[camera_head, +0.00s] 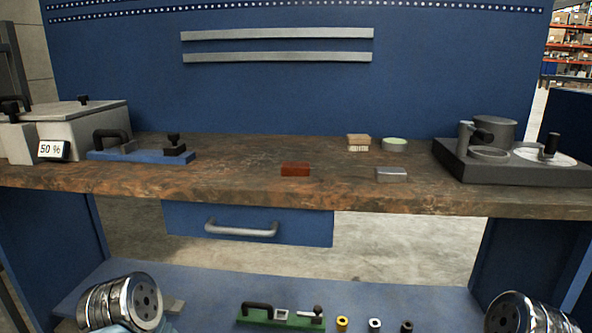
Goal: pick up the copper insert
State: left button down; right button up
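Three small inserts stand in a row at the bottom edge of the picture, on the lower blue shelf. Shiny round links of my arms show at the lower left and lower right corners. Neither gripper's fingers are in view, and no gripper is seen touching the inserts.
A green fixture (281,316) with a dark handle stands left of the inserts. Above is the wooden bench (240,184) with a blue drawer (247,224).

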aim_at(298, 169)
jog(key=z, duration=0.65)
jog(key=j+z, duration=0.2)
jog(key=z, duration=0.2)
jog(key=j+z, duration=0.25)
jog(key=z, duration=0.15)
jog(key=j+z, duration=0.2)
jog(key=z, duration=0.2)
jog(key=j+z, duration=0.2)
jog(key=z, duration=0.2)
jog(key=k+j+z, duration=0.15)
jog(key=z, duration=0.3)
jog(key=k+j, duration=0.15)
jog(key=k, duration=0.3)
jog(key=k+j, duration=0.1)
jog(key=k, duration=0.35)
jog(key=k+l+u, duration=0.4)
jog(key=k, duration=0.3)
jog(key=i+j, duration=0.6)
